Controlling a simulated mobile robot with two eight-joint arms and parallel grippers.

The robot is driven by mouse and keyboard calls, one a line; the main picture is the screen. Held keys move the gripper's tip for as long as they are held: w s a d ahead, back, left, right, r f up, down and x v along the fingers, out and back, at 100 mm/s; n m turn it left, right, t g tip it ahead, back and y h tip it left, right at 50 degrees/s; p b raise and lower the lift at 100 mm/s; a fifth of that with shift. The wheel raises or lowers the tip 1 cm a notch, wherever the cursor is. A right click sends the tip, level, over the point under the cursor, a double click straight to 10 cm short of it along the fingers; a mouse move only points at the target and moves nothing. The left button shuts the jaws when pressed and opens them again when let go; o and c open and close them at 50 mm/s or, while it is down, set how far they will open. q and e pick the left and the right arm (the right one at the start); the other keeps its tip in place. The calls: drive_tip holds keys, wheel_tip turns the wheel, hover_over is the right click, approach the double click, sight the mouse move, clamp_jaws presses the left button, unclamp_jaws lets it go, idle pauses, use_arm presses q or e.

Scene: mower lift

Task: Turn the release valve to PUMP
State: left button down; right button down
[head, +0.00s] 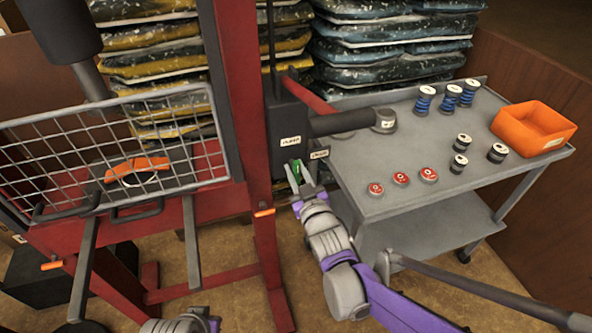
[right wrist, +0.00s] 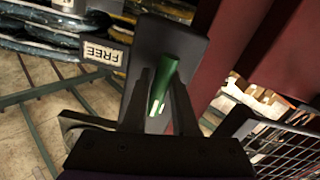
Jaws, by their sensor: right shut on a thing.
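The release valve's green handle (head: 297,171) sits low on the dark pump body (head: 289,120) of the red lift. My right gripper (head: 303,188) is shut on this handle. In the right wrist view the green handle (right wrist: 163,86) stands between the two dark fingers (right wrist: 159,110), in front of a dark plate. A white label (head: 290,141) that seems to read PUMP is above the handle, and a second label (head: 319,154) is to its right. The right wrist view shows a FREE label (right wrist: 102,52). Which label the handle points at is hard to tell. My left gripper is out of view.
A grey cart (head: 365,160) stands close on the right, holding several small parts and an orange bin (head: 534,126). A wire basket (head: 110,140) and the red lift post (head: 238,90) are on the left. Stacked bags fill the back.

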drive_tip(key=c, duration=0.8)
unclamp_jaws()
drive_tip(key=shift+c, duration=0.2)
drive_tip(key=v, duration=1)
drive_tip(key=shift+s+d+p, duration=0.15)
drive_tip(key=shift+s+p, duration=0.15)
drive_tip(key=shift+s, duration=0.1)
